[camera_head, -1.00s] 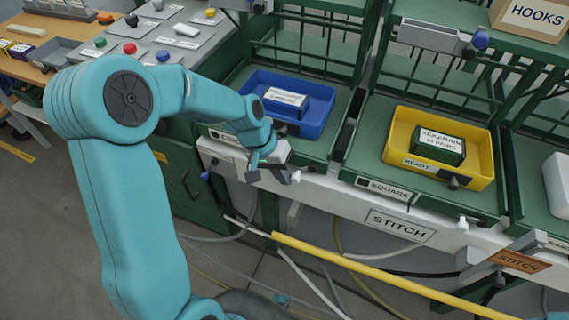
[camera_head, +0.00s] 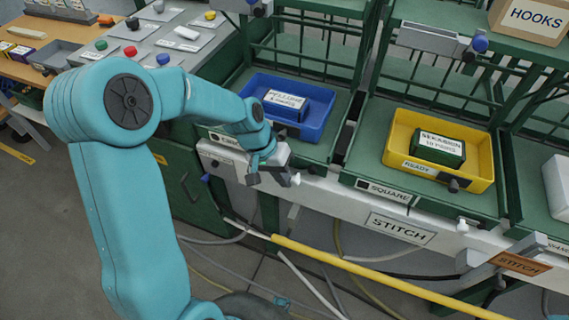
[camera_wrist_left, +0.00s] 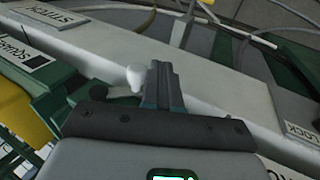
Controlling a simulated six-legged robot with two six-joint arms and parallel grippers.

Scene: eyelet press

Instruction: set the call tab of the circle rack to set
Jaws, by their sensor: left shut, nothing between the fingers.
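The circle rack's shelf is the left green bay (camera_head: 232,80), holding a blue bin. Its label (camera_head: 222,138) is partly hidden by my arm. A small white knob (camera_head: 296,180), apparently the call tab, stands out at the front of the white beam below this bay. My left gripper (camera_head: 284,180) is shut and empty, with its fingertips right beside the knob. In the left wrist view the white knob (camera_wrist_left: 135,76) shows just left of the shut fingers (camera_wrist_left: 161,80); I cannot tell whether they touch. The tab's markings are not readable. My right gripper is not in view.
The square rack's label (camera_head: 383,191) and yellow bin (camera_head: 398,140) are to the right. Another white knob (camera_head: 462,226) sits farther right on the beam. A blue knob (camera_head: 205,177) is left of my gripper. A yellow pipe (camera_head: 370,277) and cables run below.

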